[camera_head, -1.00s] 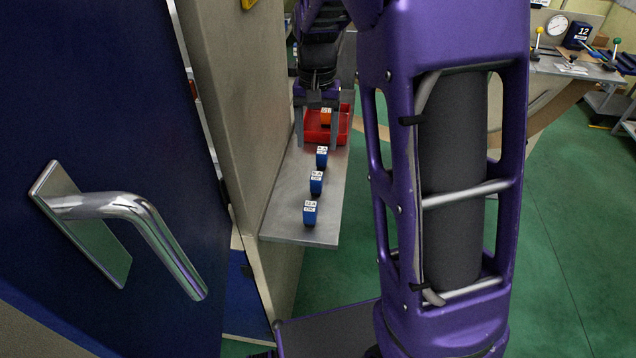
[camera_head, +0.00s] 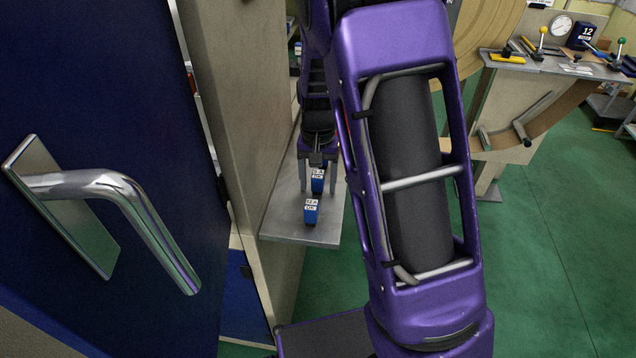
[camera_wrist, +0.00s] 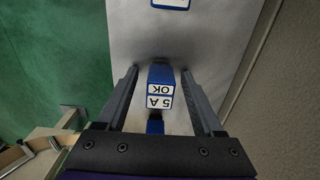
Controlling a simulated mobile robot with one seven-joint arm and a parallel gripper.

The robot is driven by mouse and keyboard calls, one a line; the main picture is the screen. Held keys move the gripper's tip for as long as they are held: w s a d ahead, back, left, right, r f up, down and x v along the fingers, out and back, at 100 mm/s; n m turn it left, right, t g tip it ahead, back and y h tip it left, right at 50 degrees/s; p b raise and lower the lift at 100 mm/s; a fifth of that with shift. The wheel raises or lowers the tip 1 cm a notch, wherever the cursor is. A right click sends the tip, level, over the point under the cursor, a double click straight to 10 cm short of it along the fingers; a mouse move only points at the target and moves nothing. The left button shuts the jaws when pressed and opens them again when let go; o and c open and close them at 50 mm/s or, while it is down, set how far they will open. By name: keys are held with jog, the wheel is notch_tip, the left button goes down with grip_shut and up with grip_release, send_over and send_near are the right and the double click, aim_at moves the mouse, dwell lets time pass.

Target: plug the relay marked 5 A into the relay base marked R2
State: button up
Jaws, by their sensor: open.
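The relay marked 5 A (camera_wrist: 160,88) is a blue block with a white label reading "5 A OK". In the wrist view it stands on the shelf between the two fingers of my gripper (camera_wrist: 159,75), with a gap visible on each side. In the head view my gripper (camera_head: 317,188) is open and reaches down around this relay (camera_head: 317,181). A second blue relay (camera_head: 311,211) stands nearer the shelf's front; its marking is too small to read surely. It shows partly at the top of the wrist view (camera_wrist: 170,3). The relay base marked R2 is not in view.
The narrow metal shelf (camera_head: 290,228) runs along a beige wall panel (camera_head: 228,100), close beside my gripper. Another blue piece (camera_wrist: 155,127) shows behind the 5 A relay. A dark blue door with a metal handle (camera_head: 110,190) is at left. Green floor lies open at right.

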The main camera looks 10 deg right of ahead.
grip_shut()
dwell(0.3)
jog(key=shift+r, duration=0.1)
